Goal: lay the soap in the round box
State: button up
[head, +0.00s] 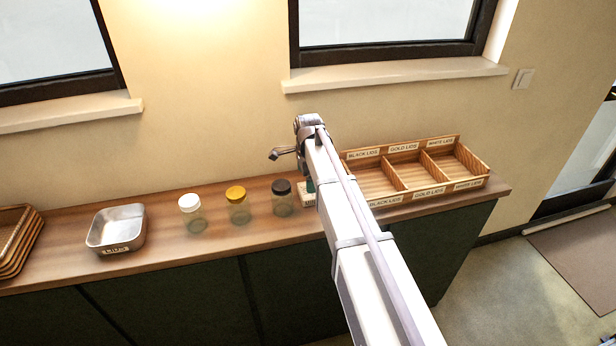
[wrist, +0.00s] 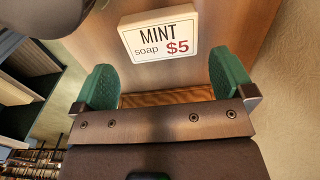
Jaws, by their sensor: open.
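My gripper (wrist: 166,84) is open, with its two green finger pads apart and nothing seen held between them. A white card (wrist: 160,34) reading "MINT soap $5" lies just beyond the pads, over the brown counter. In the head view a small whitish piece (head: 307,198) shows beside my arm, with a bit of green above it. My arm hides much of that spot. I cannot make out a separate bar of soap or a round box. A ribbed brown surface (wrist: 168,97) shows between the pads; I cannot tell what it belongs to.
Three jars stand left of my arm, with a white lid (head: 189,202), a gold lid (head: 236,193) and a dark lid (head: 281,187). A metal tray (head: 117,229) and stacked baskets (head: 17,243) are farther left. A divided wooden lid box (head: 465,183) stands right.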

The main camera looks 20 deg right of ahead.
notch_tip(320, 180, up, 6)
jog(key=p, duration=0.4)
jog(key=s+a+n, duration=0.3)
jog(key=s+n, duration=1.4)
jog(key=s, duration=1)
jog(key=shift+a, duration=0.2)
jog(key=shift+s+n, duration=0.3)
jog(key=shift+n, duration=0.2)
jog(key=shift+w, duration=0.15)
jog(key=shift+c, duration=1)
jog(key=shift+w, duration=0.1)
